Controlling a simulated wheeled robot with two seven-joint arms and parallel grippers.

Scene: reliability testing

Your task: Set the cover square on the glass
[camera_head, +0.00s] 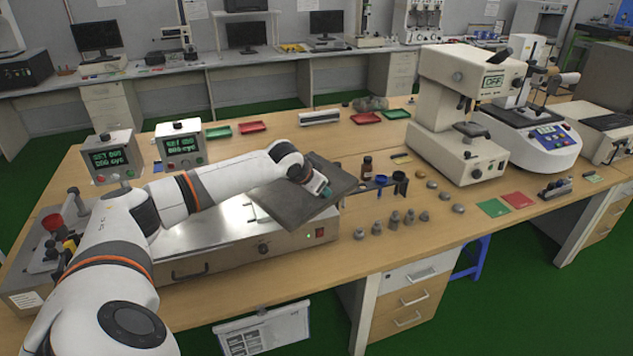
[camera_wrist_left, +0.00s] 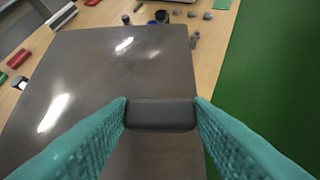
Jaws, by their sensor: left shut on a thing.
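The cover (camera_head: 283,203) is a flat dark grey plate in the head view, raised and tilted above the right part of a low silver device. My left gripper (camera_head: 324,190) is shut on the cover's handle. In the left wrist view, the teal fingers press both ends of the black handle (camera_wrist_left: 160,114), and the glossy cover (camera_wrist_left: 105,75) fills the middle. The device's silver top (camera_head: 205,245) shows left of the cover. I cannot make out the glass separately, and the cover and arm hide part of the top. My right gripper is not in view.
Several small grey weights (camera_head: 394,220) stand right of the device, near the table's front edge. A brown bottle (camera_head: 367,168) and a dark cup (camera_head: 400,183) stand close to the cover's right. A white tester (camera_head: 455,130) is further right. Red and green trays lie behind.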

